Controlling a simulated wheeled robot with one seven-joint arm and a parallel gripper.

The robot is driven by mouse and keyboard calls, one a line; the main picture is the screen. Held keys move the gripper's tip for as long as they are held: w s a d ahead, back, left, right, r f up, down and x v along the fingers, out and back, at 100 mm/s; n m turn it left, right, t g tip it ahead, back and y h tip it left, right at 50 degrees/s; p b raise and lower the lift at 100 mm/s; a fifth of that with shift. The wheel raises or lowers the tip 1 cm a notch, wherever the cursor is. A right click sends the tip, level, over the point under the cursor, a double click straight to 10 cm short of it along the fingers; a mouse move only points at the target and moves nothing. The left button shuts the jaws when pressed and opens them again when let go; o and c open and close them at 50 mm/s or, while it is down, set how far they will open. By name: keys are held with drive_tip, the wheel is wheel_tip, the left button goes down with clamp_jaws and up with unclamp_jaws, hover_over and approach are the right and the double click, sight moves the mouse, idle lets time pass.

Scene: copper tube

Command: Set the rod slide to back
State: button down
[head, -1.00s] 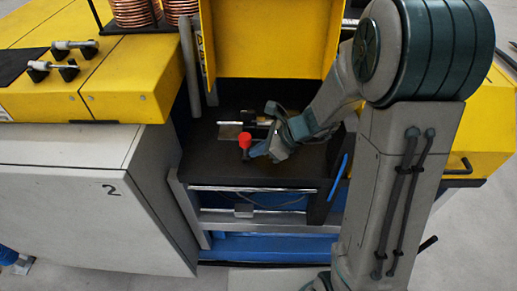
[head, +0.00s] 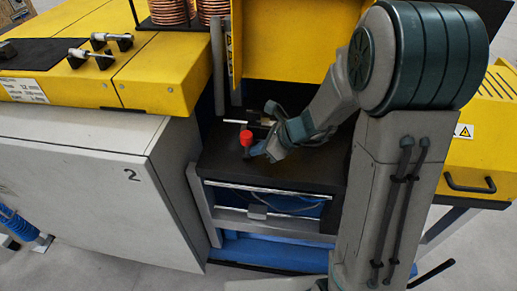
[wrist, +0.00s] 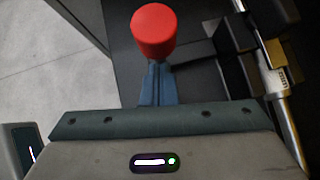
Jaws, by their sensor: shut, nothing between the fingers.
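The red knob (head: 246,138) of the slide stands over the black bench top, in front of a thin metal rod (head: 235,122). My gripper (head: 257,150) is shut, its fingertips close against the right side of the knob in the head view. In the wrist view the red knob (wrist: 153,30) is just beyond the tips of my closed blue fingers (wrist: 157,80); I cannot tell whether they touch. A dark arm (wrist: 192,53) runs right from near the knob towards a block on the metal rod (wrist: 287,125). My wrist hides part of the rod in the head view.
The black bench top (head: 225,165) is open in front of the knob. A grey post (head: 217,70) and yellow panel (head: 285,45) rise behind it. A grey cabinet marked 2 (head: 105,190) stands at left, below a yellow top (head: 155,80).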

drive_tip(key=shift+d+r+p, duration=0.1)
drive_tip(key=shift+r+p, duration=0.25)
drive_tip(key=shift+r, duration=0.3)
drive_tip(key=p+v, duration=0.5)
drive_tip(key=v, duration=0.4)
drive_tip(key=shift+d+f, duration=0.25)
drive_tip(key=shift+f, duration=0.05)
drive_tip(key=shift+s, duration=0.2)
drive_tip(key=s+d+r+n+h, duration=0.3)
drive_tip(key=s+n, duration=0.5)
drive_tip(key=n, duration=0.3)
drive_tip(key=s+d+r+n+h, duration=0.3)
drive_tip(key=s+r+n+h, duration=0.2)
drive_tip(key=s+r+n, duration=0.3)
drive_tip(key=shift+s+d+n, duration=0.2)
drive_tip(key=shift+s+n, duration=0.35)
drive_tip(key=shift+n, duration=1.15)
